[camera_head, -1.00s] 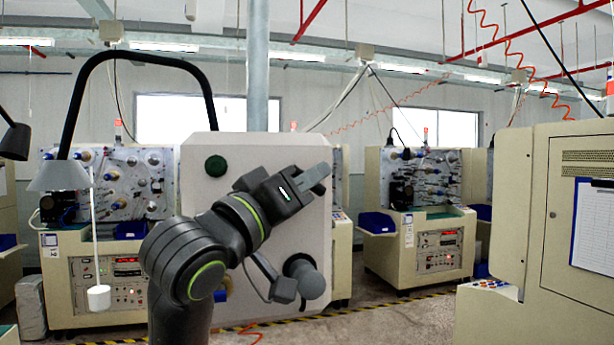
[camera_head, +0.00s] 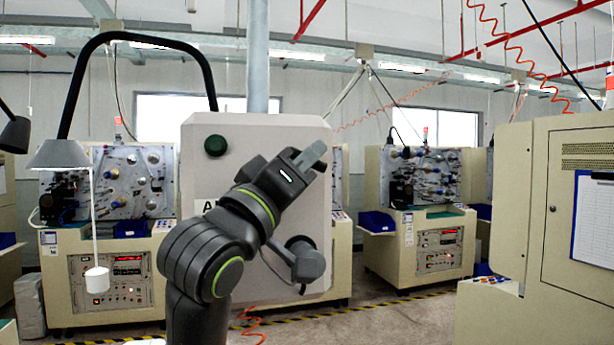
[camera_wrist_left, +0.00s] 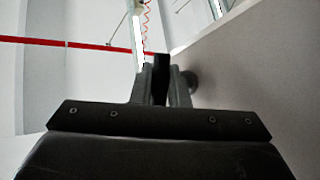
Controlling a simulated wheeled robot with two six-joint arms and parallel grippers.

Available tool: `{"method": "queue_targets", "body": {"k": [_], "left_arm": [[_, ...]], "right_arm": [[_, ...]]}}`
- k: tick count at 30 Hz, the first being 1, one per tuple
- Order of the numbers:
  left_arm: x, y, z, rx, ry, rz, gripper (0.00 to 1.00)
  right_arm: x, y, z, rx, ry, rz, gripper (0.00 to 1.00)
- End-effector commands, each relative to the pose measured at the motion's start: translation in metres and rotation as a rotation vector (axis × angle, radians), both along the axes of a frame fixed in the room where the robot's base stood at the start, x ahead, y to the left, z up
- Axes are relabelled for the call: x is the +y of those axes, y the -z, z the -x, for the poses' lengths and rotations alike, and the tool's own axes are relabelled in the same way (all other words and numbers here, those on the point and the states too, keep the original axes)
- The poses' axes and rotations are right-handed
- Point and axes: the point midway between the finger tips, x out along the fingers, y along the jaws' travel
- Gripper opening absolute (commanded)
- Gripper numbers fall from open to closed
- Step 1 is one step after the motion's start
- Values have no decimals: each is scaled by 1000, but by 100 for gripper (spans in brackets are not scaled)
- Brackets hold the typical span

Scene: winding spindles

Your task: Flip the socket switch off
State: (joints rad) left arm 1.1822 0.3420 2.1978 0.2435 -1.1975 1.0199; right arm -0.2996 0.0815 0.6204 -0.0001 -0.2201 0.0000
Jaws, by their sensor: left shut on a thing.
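A pale box (camera_head: 270,130) stands in front of me in the head view, with a round green button (camera_head: 215,145) at its upper left. A grey socket fitting (camera_head: 306,258) with a rounded knob sticks out at its lower right. My left gripper (camera_head: 313,155) is in front of the box's upper right, above the socket fitting. In the left wrist view its fingers (camera_wrist_left: 161,82) are shut on a narrow dark piece (camera_wrist_left: 161,68). I cannot tell whether this is the switch; the arm hides part of the box. My right gripper is not in view.
A lamp (camera_head: 60,154) on a curved black arm hangs at the left, with a white cylinder (camera_head: 97,280) below it. Winding machines (camera_head: 430,235) stand behind. A large cabinet (camera_head: 535,230) with a clipboard (camera_head: 594,220) closes off the right side.

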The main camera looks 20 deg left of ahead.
Motion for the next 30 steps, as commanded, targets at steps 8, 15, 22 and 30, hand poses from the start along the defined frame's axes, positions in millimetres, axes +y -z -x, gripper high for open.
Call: {"method": "queue_targets", "body": {"k": [8, 15, 22, 30], "left_arm": [[-1, 5, 0, -116, 2, 175, 0], [-1, 3, -1, -192, 1, 289, 0], [-1, 2, 0, -231, 1, 346, 0], [0, 1, 0, -241, -1, 360, 0]], "right_arm": [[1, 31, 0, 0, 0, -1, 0], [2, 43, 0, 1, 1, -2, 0], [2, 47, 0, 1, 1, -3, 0], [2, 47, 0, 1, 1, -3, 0]]}}
